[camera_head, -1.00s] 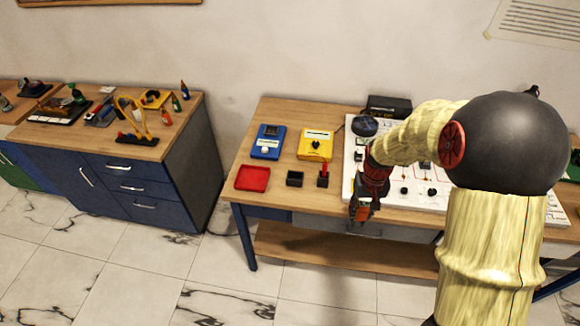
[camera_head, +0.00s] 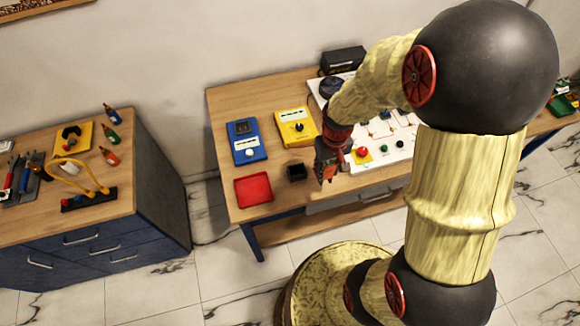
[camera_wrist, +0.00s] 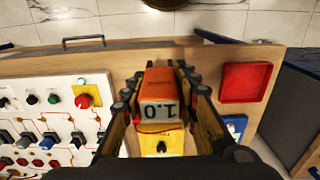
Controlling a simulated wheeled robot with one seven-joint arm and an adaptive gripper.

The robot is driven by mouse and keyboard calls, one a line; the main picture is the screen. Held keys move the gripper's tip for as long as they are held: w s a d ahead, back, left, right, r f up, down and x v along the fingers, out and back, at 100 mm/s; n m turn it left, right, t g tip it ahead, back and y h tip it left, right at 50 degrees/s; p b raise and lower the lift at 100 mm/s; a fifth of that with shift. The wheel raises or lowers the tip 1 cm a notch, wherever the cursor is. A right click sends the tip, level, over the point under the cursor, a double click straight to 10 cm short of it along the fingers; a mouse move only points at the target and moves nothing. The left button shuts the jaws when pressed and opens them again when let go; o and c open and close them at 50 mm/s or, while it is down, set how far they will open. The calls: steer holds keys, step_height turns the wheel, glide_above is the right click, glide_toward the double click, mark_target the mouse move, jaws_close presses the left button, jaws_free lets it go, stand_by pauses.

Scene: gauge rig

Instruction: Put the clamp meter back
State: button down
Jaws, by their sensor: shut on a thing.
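The clamp meter (camera_wrist: 160,88) is an orange block with a grey display reading 1.0 in the wrist view. My gripper (camera_wrist: 165,80) is shut on it, with a finger on each side. In the head view, my gripper (camera_head: 328,172) points down over the bench's front edge, right of a small black open box (camera_head: 297,171). Only a bit of the orange clamp meter (camera_head: 327,174) shows there between the fingers. My gripper hides the bench spot behind it.
The wooden bench (camera_head: 222,98) bears a red tray (camera_head: 254,189), a blue meter (camera_head: 245,141), a yellow meter (camera_head: 296,127) and a white panel (camera_head: 375,158) with knobs and a red button. A blue cabinet (camera_head: 100,240) with tools stands left, across a gap.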

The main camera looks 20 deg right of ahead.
steer(key=shift+w+a+f, duration=0.95)
steer(key=shift+w+f, duration=1)
steer(key=shift+f, duration=0.15)
steer(key=shift+w+a+f, duration=0.95)
steer(key=shift+w+f, duration=0.95)
steer(key=shift+f, duration=0.15)
steer(key=shift+w+a+f, duration=0.95)
steer(key=shift+w+f, duration=1)
steer(key=shift+f, duration=0.15)
steer(key=shift+f, duration=0.1)
steer(key=c, duration=1.4)
jaws_free()
